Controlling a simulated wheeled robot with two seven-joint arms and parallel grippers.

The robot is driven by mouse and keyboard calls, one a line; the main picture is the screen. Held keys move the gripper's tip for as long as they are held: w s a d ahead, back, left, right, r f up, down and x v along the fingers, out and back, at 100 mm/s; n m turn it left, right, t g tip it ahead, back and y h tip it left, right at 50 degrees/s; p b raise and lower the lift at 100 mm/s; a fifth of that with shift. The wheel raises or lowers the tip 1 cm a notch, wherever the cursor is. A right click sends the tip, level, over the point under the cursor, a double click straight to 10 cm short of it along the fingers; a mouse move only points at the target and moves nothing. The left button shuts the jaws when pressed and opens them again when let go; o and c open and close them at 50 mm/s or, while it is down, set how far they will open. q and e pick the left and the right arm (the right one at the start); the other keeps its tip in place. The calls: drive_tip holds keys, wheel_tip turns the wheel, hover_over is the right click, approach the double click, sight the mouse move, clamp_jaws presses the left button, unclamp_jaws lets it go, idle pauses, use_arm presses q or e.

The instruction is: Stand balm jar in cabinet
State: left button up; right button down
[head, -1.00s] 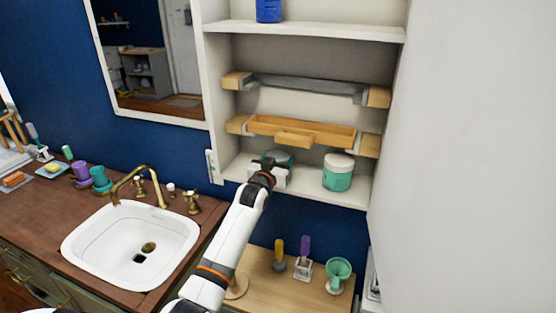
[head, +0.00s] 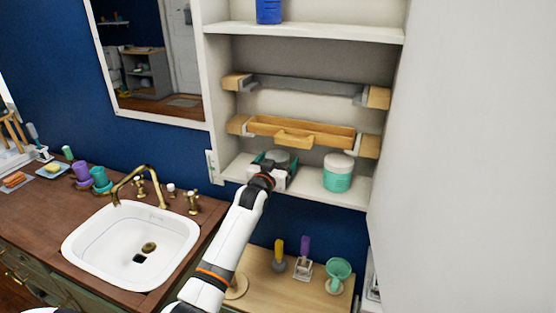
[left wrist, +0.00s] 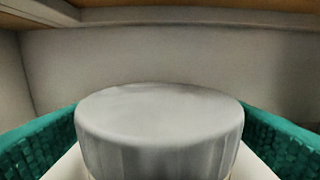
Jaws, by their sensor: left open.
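A jar with a grey lid (head: 277,156), which I take for the balm jar, stands on the bottom shelf of the white cabinet (head: 240,170). My left gripper (head: 275,163) reaches into the cabinet with its fingers open around this jar. In the left wrist view the grey lid (left wrist: 160,125) fills the middle, upright, between the two teal finger pads. There seems to be a gap on each side. The jar's lower body is mostly hidden by the gripper. My right gripper is not in view.
A teal jar with a white lid (head: 338,172) stands to the right on the same shelf. A wooden drawer tray (head: 318,135) hangs close above. A blue container (head: 268,10) is on the upper shelf. A sink (head: 130,245) and a counter with brushes lie below.

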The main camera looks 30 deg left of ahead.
use_arm(q)
drive_tip(key=p+v, duration=0.5)
drive_tip(key=v, duration=0.2)
drive_tip(key=shift+s, duration=0.3)
idle(0.9)
idle(0.4)
drive_tip(key=b+v, duration=0.3)
drive_tip(key=v, duration=0.9)
drive_tip(key=shift+a, duration=0.1)
